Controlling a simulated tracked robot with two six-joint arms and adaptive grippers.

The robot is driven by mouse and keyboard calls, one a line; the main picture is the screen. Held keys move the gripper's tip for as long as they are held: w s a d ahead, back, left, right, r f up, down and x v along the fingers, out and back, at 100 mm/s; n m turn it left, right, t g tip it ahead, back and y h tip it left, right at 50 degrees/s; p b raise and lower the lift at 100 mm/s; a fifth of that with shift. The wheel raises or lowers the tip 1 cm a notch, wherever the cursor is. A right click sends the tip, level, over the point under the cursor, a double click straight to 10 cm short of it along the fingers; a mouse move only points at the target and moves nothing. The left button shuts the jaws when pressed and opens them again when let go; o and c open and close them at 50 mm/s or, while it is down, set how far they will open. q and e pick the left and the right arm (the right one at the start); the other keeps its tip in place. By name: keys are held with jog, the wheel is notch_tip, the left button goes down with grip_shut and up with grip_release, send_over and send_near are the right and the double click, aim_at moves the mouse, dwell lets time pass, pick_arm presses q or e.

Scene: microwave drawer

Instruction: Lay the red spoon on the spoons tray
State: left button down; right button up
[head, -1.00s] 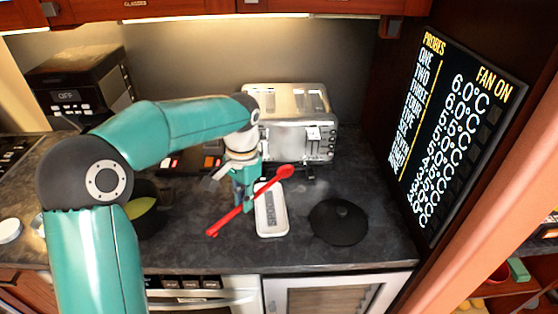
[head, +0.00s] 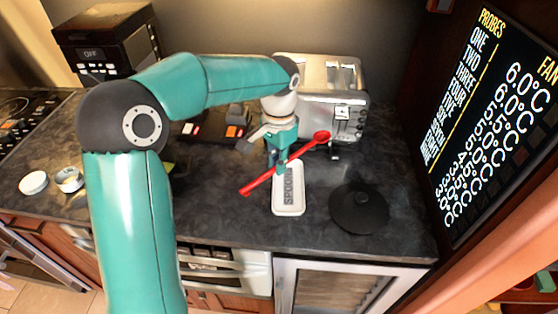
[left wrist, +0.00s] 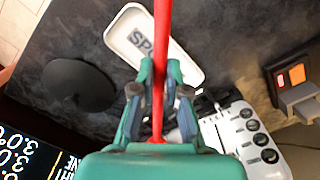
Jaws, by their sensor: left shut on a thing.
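My left gripper (head: 280,162) is shut on the red spoon (head: 258,182) and holds it by its handle. The spoon lies slantwise across the picture, its bowl at the upper right and its handle end at the lower left. The white spoons tray (head: 289,208), lettered "SPOON", lies on the dark counter just below the gripper in the head view. The spoon appears above the tray's far end; the height gap is unclear. In the left wrist view, the spoon (left wrist: 162,40) runs between the fingers (left wrist: 160,82) and covers part of the tray (left wrist: 120,40). My right gripper is not in view.
A silver toaster (head: 335,95) stands behind the tray. A round black lid-like disc (head: 359,208) lies to its right. A black appliance (head: 107,47) stands at the back left. Two small white round items (head: 33,183) are at the left. The counter's front edge is near the tray.

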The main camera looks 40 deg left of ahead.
aim_at(278, 193)
pick_arm(q)
jog(key=shift+f+b, duration=2.65)
jog(key=shift+f, duration=1.35)
jog(key=c, duration=0.9)
grip_release()
jog(key=shift+o, duration=0.2)
jog(key=o, duration=0.6)
jog(key=shift+r, duration=0.2)
